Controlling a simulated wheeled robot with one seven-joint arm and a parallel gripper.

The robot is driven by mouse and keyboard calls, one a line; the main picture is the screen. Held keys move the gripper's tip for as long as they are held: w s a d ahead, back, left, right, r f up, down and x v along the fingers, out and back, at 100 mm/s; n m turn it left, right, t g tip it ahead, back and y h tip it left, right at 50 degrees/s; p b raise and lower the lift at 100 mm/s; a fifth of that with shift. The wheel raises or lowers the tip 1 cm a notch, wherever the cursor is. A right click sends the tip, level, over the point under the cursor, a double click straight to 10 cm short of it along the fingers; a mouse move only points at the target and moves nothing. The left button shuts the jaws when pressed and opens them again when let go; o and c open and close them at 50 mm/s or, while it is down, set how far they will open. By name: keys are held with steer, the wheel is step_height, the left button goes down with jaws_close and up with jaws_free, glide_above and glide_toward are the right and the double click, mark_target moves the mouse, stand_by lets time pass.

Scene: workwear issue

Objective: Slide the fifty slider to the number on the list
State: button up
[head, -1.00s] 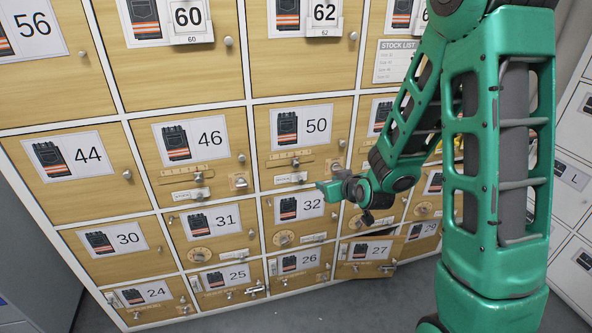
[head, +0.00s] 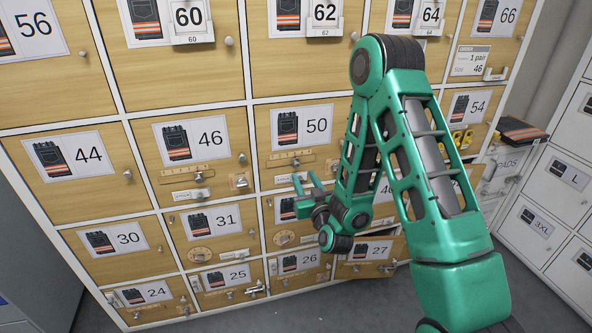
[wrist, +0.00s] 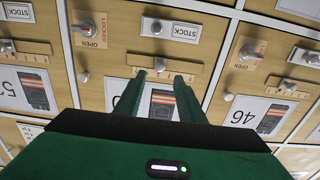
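Door 50 (head: 330,140) carries a narrow slider rail with a small metal knob (head: 296,161) near its middle. In the wrist view, which is upside down, the slider knob (wrist: 160,64) sits on its marked rail, just beyond and between my fingertips. Its scale marks are too small to read. My gripper (head: 307,182) is open and empty in front of the lower part of door 50; its two fingers also show apart in the wrist view (wrist: 160,80). No contact with the knob is visible. The stock list is hidden behind my arm.
A LOCKED/OPEN knob (wrist: 82,77) and a STOCK tag (wrist: 186,33) are near the slider. Door 46 (head: 225,145) has a similar slider. Door 27 (head: 345,270) stands slightly ajar. An order card (head: 471,60) hangs on door 66. Folded trousers (head: 522,130) lie at right.

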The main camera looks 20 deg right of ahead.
mark_target(297, 165)
steer(key=w, duration=0.7)
steer(key=shift+w, duration=0.2)
jaws_close()
